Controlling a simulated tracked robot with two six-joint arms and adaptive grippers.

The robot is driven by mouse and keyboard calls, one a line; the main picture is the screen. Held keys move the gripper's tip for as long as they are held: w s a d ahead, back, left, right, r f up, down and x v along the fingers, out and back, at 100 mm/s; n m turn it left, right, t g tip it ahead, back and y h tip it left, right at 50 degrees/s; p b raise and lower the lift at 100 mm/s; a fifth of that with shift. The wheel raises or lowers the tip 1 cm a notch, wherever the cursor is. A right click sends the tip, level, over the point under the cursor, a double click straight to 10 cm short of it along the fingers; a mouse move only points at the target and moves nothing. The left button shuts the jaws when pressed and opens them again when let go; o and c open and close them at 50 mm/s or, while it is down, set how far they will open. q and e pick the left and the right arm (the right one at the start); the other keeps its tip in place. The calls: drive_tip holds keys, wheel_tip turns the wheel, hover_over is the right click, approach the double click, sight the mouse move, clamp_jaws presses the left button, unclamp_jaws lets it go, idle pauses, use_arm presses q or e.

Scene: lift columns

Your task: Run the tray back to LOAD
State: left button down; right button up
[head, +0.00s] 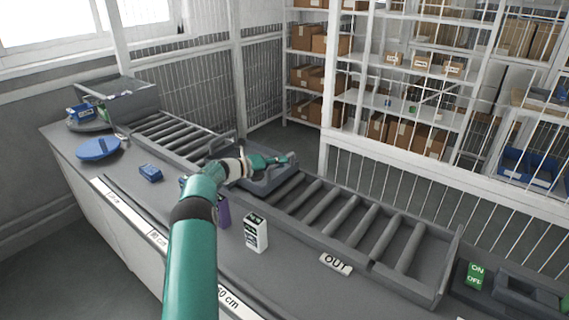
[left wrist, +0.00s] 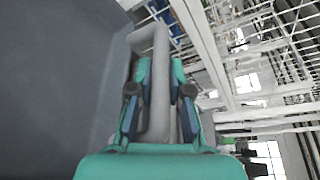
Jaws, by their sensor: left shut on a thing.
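The grey tray (head: 272,184) sits on the roller conveyor (head: 345,215), near the middle of its length. My left gripper (head: 284,160) is over the tray in the head view. In the left wrist view my left gripper (left wrist: 160,92) is shut on a grey bar-like handle (left wrist: 155,45), with a finger on each side. The tray's inside is partly hidden by my arm. An OUT label (head: 336,264) lies by the near right part of the conveyor. I cannot read a LOAD label. My right gripper is not in view.
On the counter are a white carton (head: 256,232), a purple item (head: 223,211), a blue block (head: 150,173) and a blue round dish (head: 98,149). A grey bin (head: 130,100) stands at the far left end. Rollers left of the tray look clear. White fencing runs behind.

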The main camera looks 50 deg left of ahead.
use_arm(q)
drive_tip(key=shift+s+a+f, duration=0.1)
drive_tip(key=shift+f, duration=0.05)
drive_tip(key=c, duration=1.1)
unclamp_jaws()
drive_tip(key=v, duration=1.2)
